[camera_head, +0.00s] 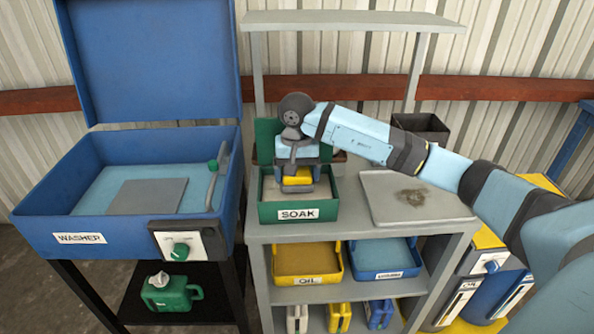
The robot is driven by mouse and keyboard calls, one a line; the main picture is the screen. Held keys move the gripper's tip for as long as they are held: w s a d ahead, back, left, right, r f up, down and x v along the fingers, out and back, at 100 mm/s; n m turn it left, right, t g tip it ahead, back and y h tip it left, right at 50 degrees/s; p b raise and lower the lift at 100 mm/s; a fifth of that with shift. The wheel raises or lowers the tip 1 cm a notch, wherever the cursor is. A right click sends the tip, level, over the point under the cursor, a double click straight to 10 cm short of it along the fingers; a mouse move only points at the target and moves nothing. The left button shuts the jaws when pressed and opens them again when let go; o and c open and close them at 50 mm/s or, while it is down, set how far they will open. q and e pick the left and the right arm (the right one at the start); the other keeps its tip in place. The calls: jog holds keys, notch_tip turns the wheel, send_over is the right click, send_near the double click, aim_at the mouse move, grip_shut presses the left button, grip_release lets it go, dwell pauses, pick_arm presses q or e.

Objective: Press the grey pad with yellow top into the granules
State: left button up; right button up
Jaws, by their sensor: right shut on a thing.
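The green box labelled SOAK (268,211) stands on the grey bench with its lid up at the back. Pale granules (322,194) lie inside it. The grey pad with yellow top (297,181) is inside the box, low at the granules. I cannot tell whether its underside touches them. My right gripper (297,170) points down over the box and is shut on the pad. The gripper and wrist hide part of the pad and the box's back. My left gripper is not in view.
A stained grey tray (385,205) lies right of the box, with a dark bin (421,126) behind. The blue washer (100,245) stands left with its lid raised. Yellow (306,280) and blue (392,275) trays sit on the shelf below. A grey shelf (350,20) spans above.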

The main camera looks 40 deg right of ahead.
aim_at(298, 172)
dwell(0.5)
jog(key=shift+f+b, duration=0.6)
dwell(1.6)
jog(key=shift+r, duration=0.1)
jog(key=shift+r+p, duration=1.8)
jog(key=shift+r, duration=1.65)
jog(key=shift+s+f, duration=0.1)
jog(key=shift+s, duration=0.05)
